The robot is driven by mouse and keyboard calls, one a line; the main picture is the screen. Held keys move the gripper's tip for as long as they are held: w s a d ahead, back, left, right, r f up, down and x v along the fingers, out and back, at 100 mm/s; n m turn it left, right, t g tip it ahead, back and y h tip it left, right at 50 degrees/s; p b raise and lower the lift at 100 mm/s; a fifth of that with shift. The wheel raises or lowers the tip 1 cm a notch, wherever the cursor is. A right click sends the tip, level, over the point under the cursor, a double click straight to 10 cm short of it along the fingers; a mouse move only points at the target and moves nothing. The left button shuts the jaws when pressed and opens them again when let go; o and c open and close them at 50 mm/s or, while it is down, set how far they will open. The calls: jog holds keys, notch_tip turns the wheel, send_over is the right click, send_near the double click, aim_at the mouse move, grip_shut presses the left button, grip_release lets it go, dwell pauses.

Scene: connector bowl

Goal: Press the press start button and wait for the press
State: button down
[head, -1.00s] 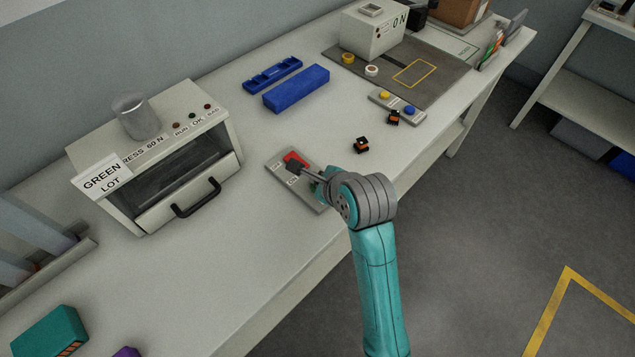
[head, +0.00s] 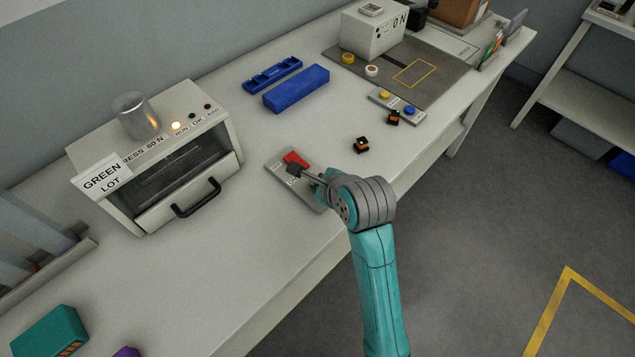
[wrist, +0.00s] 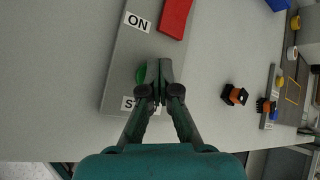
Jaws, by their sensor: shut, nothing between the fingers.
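The press (head: 150,165) stands at the left with a grey cylinder on top, and its RUN lamp (head: 176,126) glows. Its front drawer with a black handle looks shut. The grey control plate (head: 278,165) lies on the bench to the right of the press. It carries a red rocker switch (head: 295,157), by the ON label in the wrist view (wrist: 175,16). The green start button (wrist: 140,74) is partly hidden by my gripper (wrist: 160,88). My gripper is shut and empty, its tips over or against the button; contact cannot be told.
Two small orange-and-black connectors (head: 361,145) lie to the right of the plate. A button box (head: 396,103) with yellow and blue buttons, a blue case (head: 296,89) and a force tester (head: 373,32) are farther back.

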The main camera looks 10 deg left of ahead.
jog(key=shift+r, duration=0.9)
jog(key=shift+r, duration=2.5)
